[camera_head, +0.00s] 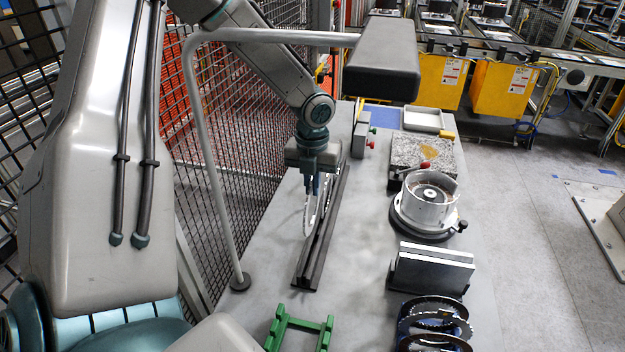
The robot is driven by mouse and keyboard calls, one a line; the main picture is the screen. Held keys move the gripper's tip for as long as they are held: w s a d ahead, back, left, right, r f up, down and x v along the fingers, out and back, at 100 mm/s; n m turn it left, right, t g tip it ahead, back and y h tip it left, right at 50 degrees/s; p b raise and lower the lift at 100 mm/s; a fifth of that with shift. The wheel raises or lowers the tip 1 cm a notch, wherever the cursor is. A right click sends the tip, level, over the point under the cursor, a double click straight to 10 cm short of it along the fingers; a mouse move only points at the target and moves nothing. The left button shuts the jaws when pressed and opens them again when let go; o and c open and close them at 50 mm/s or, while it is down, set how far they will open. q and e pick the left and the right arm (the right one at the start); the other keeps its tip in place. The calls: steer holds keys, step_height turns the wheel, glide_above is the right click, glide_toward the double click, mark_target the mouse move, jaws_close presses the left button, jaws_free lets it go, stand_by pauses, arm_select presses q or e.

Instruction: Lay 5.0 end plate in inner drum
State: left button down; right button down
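My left gripper (314,187) points down over a dark rack with long rails (318,250). A thin, light grey plate (308,217), seen almost edge-on, stands upright in the rack directly below and between the fingers. It may be the end plate, but no thickness mark is readable. The fingers are at its upper edge; whether they are shut on it is too small to tell. The inner drum seems to be the silver, open-topped cylinder (429,211) on a dark round base at the right of the bench, well apart from the gripper. My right gripper is not in view.
A grey block-like holder with upright plates (432,271) and a blue holder with toothed discs (436,322) stand in front of the drum. Behind it is a granite slab (421,152). A green frame (300,328) is at the front. A padded overhead bar (384,62) hangs above.

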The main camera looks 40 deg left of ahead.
arm_select(q)
steer(key=b, duration=0.6)
glide_above(312, 222)
steer(key=shift+w+f, duration=0.15)
steer(key=shift+f, duration=2.85)
steer(key=shift+a+f+b, duration=0.1)
steer(key=shift+f+b, duration=1.7)
steer(key=shift+f, duration=1.4)
steer(key=c, duration=1.5)
jaws_free()
steer(key=shift+c, duration=0.2)
steer(key=shift+r, duration=0.1)
step_height(312, 222, up, 8)
steer(key=p, duration=0.7)
